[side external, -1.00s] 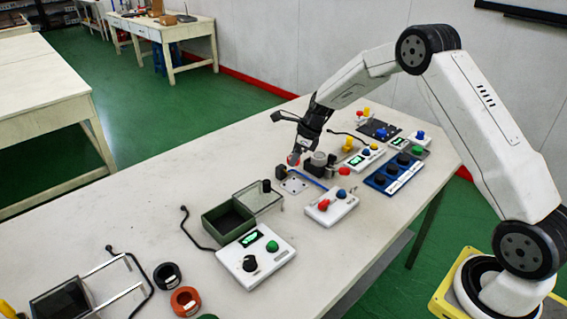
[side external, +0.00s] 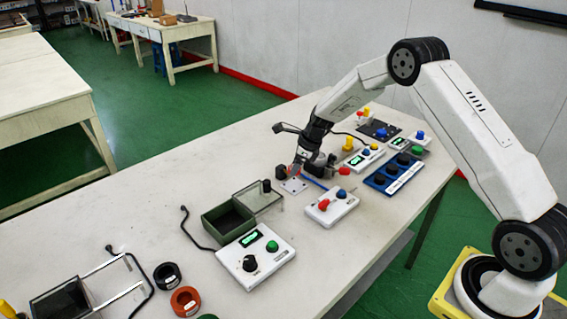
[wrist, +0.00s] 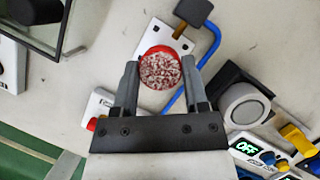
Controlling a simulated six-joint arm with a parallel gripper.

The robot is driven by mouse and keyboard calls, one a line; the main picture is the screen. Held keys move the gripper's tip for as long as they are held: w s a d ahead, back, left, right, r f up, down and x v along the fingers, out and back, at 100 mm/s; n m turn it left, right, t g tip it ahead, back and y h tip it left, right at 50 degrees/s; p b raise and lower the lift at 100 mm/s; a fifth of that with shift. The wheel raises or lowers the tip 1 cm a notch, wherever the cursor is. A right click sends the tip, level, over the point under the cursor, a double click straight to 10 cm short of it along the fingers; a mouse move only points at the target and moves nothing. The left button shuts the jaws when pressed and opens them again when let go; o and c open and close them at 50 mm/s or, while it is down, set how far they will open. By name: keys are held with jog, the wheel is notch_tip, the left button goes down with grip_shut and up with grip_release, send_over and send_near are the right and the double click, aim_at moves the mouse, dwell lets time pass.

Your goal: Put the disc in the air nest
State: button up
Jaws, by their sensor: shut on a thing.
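The disc (wrist: 161,70) has a red rim and a speckled grey-red face. My gripper (wrist: 161,66) is shut on it, one finger on each side. In the side external view my gripper (side external: 295,173) is low over a white plate (side external: 294,187), and the disc cannot be made out there. In the wrist view the white plate (wrist: 152,36), with a brass strip and a blue tube (wrist: 212,48) beside it, lies under and around the disc; it looks like the air nest. The seat itself is hidden by the disc. I cannot tell whether the disc touches the plate.
A grey round piece in a black holder (wrist: 244,104) stands close on the right. A dark knob (side external: 281,171) stands at the plate's edge. A button box (side external: 331,207) and a clear-lidded green box (side external: 229,219) are nearby. The table's left back is clear.

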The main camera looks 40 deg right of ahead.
aim_at(295, 186)
jog(key=shift+f, duration=2.2)
jog(key=shift+f, duration=0.25)
jog(key=o, duration=1.3)
jog(key=shift+r, duration=0.1)
jog(key=shift+r, duration=3.4)
